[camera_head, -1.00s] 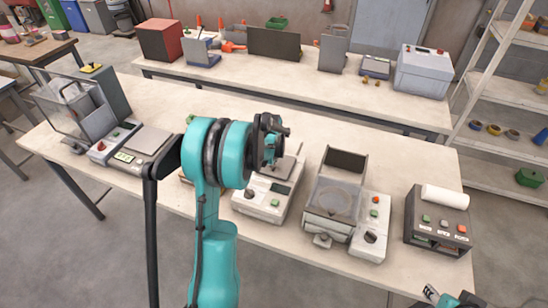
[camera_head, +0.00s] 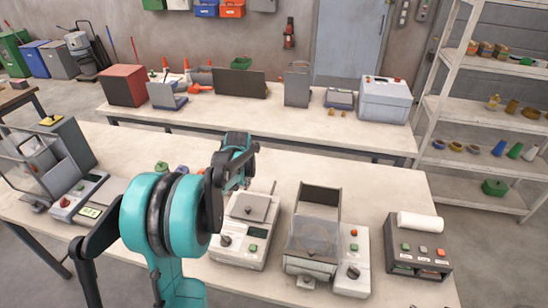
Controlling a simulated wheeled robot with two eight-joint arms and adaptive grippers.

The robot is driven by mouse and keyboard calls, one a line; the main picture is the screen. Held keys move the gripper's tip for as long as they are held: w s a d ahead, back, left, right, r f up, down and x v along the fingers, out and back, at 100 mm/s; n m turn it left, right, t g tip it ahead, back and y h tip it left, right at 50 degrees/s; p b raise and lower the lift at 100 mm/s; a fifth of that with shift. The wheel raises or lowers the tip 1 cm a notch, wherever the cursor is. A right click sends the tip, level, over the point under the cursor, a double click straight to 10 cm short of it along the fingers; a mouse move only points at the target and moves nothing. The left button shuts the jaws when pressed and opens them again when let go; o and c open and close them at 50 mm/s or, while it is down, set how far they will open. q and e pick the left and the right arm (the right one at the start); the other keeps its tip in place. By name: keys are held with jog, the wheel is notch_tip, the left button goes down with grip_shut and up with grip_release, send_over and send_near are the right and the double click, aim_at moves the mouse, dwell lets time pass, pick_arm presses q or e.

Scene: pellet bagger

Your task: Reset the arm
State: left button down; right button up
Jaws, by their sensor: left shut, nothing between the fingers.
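My left arm rises from the bottom left in teal and black. My left gripper (camera_head: 236,158) is at its far end, above the near table, just behind the grey device with a square plate (camera_head: 250,210). Its fingers are small and partly hidden by my own arm, and it appears shut with nothing held. My right gripper is not in view.
The near table (camera_head: 400,185) holds a clear-walled machine (camera_head: 40,165) at left, a hopper device (camera_head: 315,235) and a black button box with a white roll (camera_head: 418,240) at right. A back bench (camera_head: 290,120) and shelves (camera_head: 480,110) stand behind.

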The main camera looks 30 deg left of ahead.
pick_arm(q)
jog(key=s+d+r+m+t+b, duration=0.1)
jog(key=s+d+r+m+b, duration=0.2)
jog(key=s+d, duration=0.5)
jog(key=s+d+f+m+t+h+b, duration=0.1)
jog(key=s+d+f+b, duration=0.2)
jog(key=s+d, duration=0.4)
jog(key=s+d+f+m+t+b, duration=0.1)
jog(key=s+d+f+b, duration=0.2)
jog(key=s+d, duration=0.5)
jog(key=shift+s+d+f+m+t+h+b, duration=0.2)
jog(key=shift+d+f+m+t+h+b, duration=0.25)
jog(key=shift+d, duration=0.45)
jog(key=shift+a, duration=0.1)
